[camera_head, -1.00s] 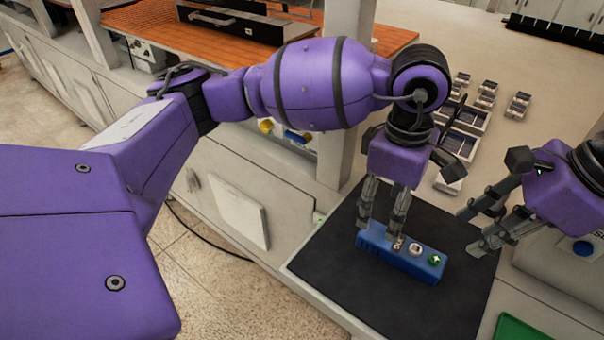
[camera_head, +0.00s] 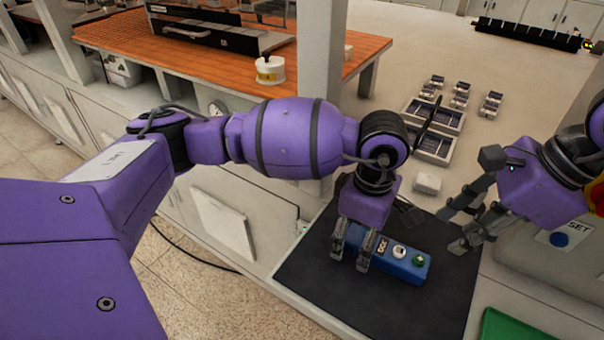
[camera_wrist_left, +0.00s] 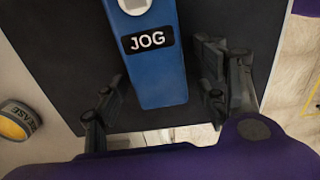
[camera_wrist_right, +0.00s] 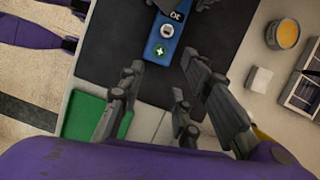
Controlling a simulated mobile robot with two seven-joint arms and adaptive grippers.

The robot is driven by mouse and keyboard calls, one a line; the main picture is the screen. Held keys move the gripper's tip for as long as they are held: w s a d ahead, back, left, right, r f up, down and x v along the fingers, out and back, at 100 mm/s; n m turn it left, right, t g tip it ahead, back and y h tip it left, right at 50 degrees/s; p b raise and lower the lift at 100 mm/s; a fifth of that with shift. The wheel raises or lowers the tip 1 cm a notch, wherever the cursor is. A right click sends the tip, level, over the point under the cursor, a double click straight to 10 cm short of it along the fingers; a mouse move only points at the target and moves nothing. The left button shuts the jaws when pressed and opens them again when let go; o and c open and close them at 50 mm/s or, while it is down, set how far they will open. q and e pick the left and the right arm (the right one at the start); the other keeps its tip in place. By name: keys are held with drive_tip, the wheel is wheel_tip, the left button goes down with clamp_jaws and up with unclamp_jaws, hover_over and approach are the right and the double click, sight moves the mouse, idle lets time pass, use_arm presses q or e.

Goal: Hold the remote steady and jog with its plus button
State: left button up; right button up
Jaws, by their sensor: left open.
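The blue remote (camera_head: 404,266) lies flat on a black mat (camera_head: 330,300). My left gripper (camera_head: 350,258) is open at the remote's left end, fingers pointing down. In the left wrist view, the remote's JOG end (camera_wrist_left: 158,80) lies between its spread fingers, with gaps on both sides. My right gripper (camera_head: 452,230) is open and empty, right of the remote and apart from it. In the right wrist view, the plus button (camera_wrist_right: 160,50) shows ahead of its spread fingers.
A green tray or sheet (camera_head: 505,325) is at the front right. A panel with a blue button (camera_head: 558,240) stands right of the mat. A small white block (camera_head: 427,183) and several trays of dark parts (camera_head: 440,120) lie behind. An orange-topped bench is at the back left.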

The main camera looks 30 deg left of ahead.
use_arm(q)
drive_tip(key=c, duration=1.4)
drive_tip(key=shift+w+r, duration=0.1)
drive_tip(key=shift+c, duration=0.4)
use_arm(e)
clamp_jaws()
